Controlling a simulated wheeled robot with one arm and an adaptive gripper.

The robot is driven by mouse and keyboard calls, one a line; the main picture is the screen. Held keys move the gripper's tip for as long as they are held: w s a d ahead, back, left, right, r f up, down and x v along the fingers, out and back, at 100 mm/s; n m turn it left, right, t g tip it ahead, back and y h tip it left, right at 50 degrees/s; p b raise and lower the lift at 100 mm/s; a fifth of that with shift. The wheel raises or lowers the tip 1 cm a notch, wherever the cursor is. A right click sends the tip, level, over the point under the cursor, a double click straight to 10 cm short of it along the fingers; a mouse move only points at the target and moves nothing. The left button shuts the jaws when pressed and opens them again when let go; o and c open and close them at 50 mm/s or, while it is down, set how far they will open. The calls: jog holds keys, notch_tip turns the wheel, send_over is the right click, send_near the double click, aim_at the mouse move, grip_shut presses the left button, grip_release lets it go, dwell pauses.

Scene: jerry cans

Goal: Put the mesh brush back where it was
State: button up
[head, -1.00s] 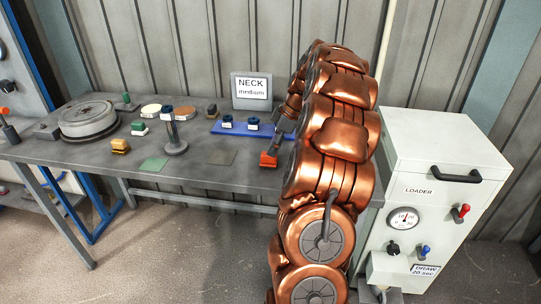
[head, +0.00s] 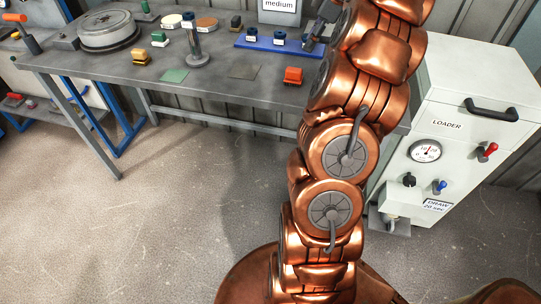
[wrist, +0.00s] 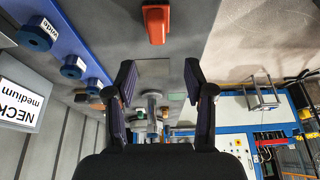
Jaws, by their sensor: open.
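I cannot tell for certain which block is the mesh brush. An orange-red block (head: 293,75) stands on the grey bench, right of a flat grey-brown square (head: 243,72). In the wrist view the orange-red block (wrist: 155,24) is beyond my gripper (wrist: 160,78), apart from the fingers. My gripper is open and empty, and the flat square (wrist: 153,68) shows between its fingers. In the head view my gripper (head: 317,32) is partly hidden by my arm. A yellow block (head: 141,57) and a green-and-white block (head: 160,40) stand farther left.
A blue rack (head: 262,46) with dark blue collars is at the back. The NECK medium sign (wrist: 20,103) is near it. A grey post (head: 195,45), a green square (head: 173,75) and a round turntable (head: 108,32) are left. The white loader (head: 455,95) stands right.

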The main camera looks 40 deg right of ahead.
jog(key=s+a+m+g, duration=0.1)
jog(key=s+a+g, duration=0.1)
jog(key=a, duration=1.2)
jog(key=s+a+m+g, duration=0.1)
jog(key=s+a, duration=0.1)
jog(key=a, duration=1.3)
jog(key=s+a+f+m+h, duration=0.1)
jog(key=s+a+f, duration=0.2)
jog(key=s, duration=0.4)
jog(key=s+a+f+m+g, duration=0.1)
jog(key=s+a+f+m, duration=0.1)
jog(key=s, duration=0.6)
jog(key=s+a+f+m+g+h, duration=0.1)
jog(key=s+a+f+m, duration=0.1)
jog(key=s+a+f, duration=0.2)
jog(key=s+a, duration=0.1)
jog(key=s, duration=0.2)
jog(key=shift+s+a+f+h, duration=0.25)
jog(key=shift+a+h, duration=0.05)
notch_tip(320, 180, up, 3)
jog(key=p, duration=0.3)
jog(key=shift+r, duration=0.15)
